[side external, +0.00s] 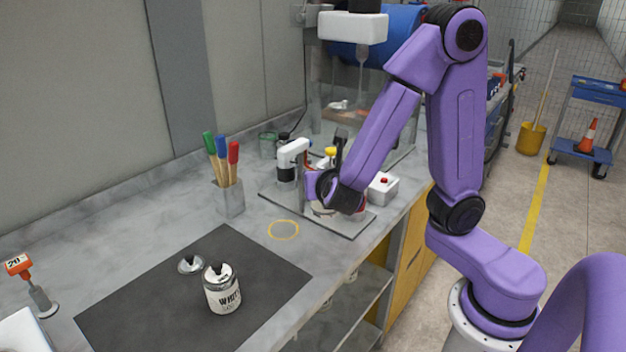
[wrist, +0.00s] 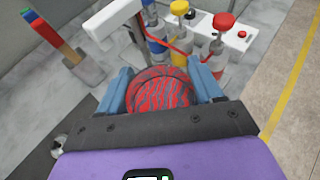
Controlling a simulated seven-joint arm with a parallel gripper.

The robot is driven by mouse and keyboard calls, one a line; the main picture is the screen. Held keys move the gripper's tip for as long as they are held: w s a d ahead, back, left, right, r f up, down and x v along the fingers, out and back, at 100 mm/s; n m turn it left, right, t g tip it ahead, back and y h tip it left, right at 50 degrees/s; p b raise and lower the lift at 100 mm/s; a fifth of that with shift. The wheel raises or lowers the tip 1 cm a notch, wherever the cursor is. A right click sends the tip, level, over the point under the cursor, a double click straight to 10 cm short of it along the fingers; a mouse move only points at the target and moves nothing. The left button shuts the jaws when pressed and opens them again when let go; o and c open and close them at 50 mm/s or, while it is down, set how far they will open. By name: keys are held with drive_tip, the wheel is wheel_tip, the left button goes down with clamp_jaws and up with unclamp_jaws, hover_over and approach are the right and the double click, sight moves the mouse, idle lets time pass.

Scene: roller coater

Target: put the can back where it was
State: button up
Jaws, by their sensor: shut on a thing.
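My gripper (wrist: 161,84) is shut on a round red can (wrist: 160,92). Its two blue fingers press on either side of the can. The can's top looks red with dark wavy streaks. In the side external view my gripper (side external: 335,200) is low over the grey plate (side external: 272,194) of the bench machine, and my wrist mostly hides the can there. I cannot tell whether the can rests on the plate. A white can labelled WHITE (side external: 224,292) stands upright on the dark mat (side external: 150,290), beside a small round lid-like thing (side external: 191,264).
A yellow ring (side external: 283,230) is marked on the bare bench. A holder (side external: 229,199) with coloured-handled tools stands behind it. Bottles with yellow (wrist: 179,8) and red (wrist: 223,21) caps stand close beyond the held can. A white box with a red button (side external: 383,187) is to the right.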

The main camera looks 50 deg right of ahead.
drive_tip(key=shift+s+a, duration=0.1)
drive_tip(key=shift+a+n+t, duration=0.25)
drive_tip(key=shift+n+t, duration=0.05)
drive_tip(key=w+a+f+n+t+y, duration=0.2)
drive_tip(key=a+n+y, duration=0.2)
drive_tip(key=a+y, duration=0.15)
drive_tip(key=w+a+f+n+t+y, duration=0.1)
drive_tip(key=w+a+f+n+y, duration=0.1)
drive_tip(key=a+n+y, duration=0.35)
drive_tip(key=shift+m+h, duration=0.55)
drive_tip(key=shift+h, duration=0.15)
drive_tip(key=shift+a+f, duration=0.3)
drive_tip(key=shift+f, duration=1.1)
drive_tip(key=shift+a+f, duration=0.3)
drive_tip(key=shift+f, duration=1.05)
drive_tip(key=shift+a+f, duration=0.3)
drive_tip(key=shift+f, duration=1.1)
drive_tip(key=shift+f, duration=0.15)
drive_tip(key=o, duration=1.3)
